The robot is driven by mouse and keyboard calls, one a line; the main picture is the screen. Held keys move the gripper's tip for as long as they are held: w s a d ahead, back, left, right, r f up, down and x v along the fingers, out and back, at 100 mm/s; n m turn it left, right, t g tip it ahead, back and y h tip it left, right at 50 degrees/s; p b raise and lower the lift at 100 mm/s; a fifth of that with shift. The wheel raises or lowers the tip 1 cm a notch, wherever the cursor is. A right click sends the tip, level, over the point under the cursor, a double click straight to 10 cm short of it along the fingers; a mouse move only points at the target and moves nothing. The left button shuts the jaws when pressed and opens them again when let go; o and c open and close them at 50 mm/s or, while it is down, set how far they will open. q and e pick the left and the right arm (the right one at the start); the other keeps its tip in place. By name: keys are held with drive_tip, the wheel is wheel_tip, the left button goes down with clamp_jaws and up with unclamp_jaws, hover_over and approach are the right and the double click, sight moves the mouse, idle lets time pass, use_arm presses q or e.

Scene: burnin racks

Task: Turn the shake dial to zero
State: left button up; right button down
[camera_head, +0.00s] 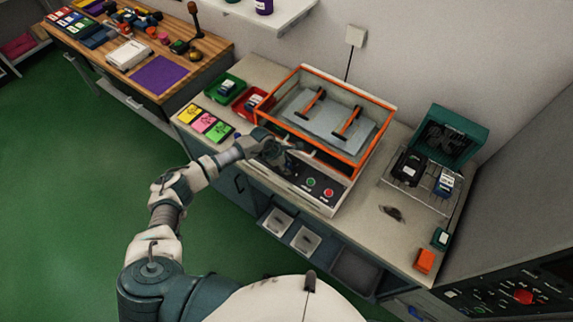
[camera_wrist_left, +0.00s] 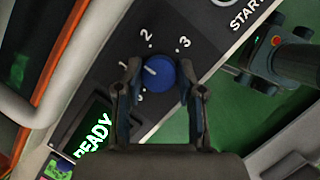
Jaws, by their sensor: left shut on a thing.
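The shake dial (camera_wrist_left: 159,75) is a round blue knob on the black panel of the orange-framed shaker (camera_head: 375,148). In the wrist view the numbers 2 and 3 show above it; the marks at its left and lower left are partly hidden by a finger. A short white pointer line on the dial lies toward its left side. My left gripper (camera_wrist_left: 157,68) is shut on the dial, one finger on each side. In the head view the left gripper (camera_head: 278,153) is over the left part of the panel and hides the dial. My right gripper is not in view.
A lit READY display (camera_wrist_left: 92,135) is beside the dial. Green (camera_head: 310,182) and red (camera_head: 328,192) buttons lie right of the gripper. Green (camera_head: 214,89) and red (camera_head: 241,106) trays stand left of the shaker. A wire rack (camera_head: 425,187) stands to the right.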

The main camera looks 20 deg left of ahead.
use_arm(q)
drive_tip(key=n+p, duration=0.1)
drive_tip(key=n, duration=0.1)
drive_tip(key=n+t+y+p, duration=0.1)
drive_tip(key=n, duration=0.2)
drive_tip(key=shift+d+r+t, duration=0.1)
drive_tip(key=shift+r+t, duration=0.05)
drive_tip(key=shift+t, duration=0.15)
drive_tip(key=n+y, duration=0.1)
drive_tip(key=n, duration=0.2)
drive_tip(key=shift+d+n+t+y, duration=0.1)
drive_tip(key=shift+n+t+y, duration=0.3)
drive_tip(key=n+y, duration=0.1)
drive_tip(key=n, duration=0.2)
drive_tip(key=shift+n, duration=0.3)
drive_tip(key=n+y+b, duration=0.2)
drive_tip(key=n, duration=0.2)
drive_tip(key=shift+w+d+n, duration=0.1)
drive_tip(key=shift+d+n, duration=0.05)
drive_tip(key=shift+n, duration=0.15)
drive_tip(key=shift+b, duration=0.3)
drive_tip(key=o, duration=1.1)
drive_tip(key=shift+o, duration=0.2)
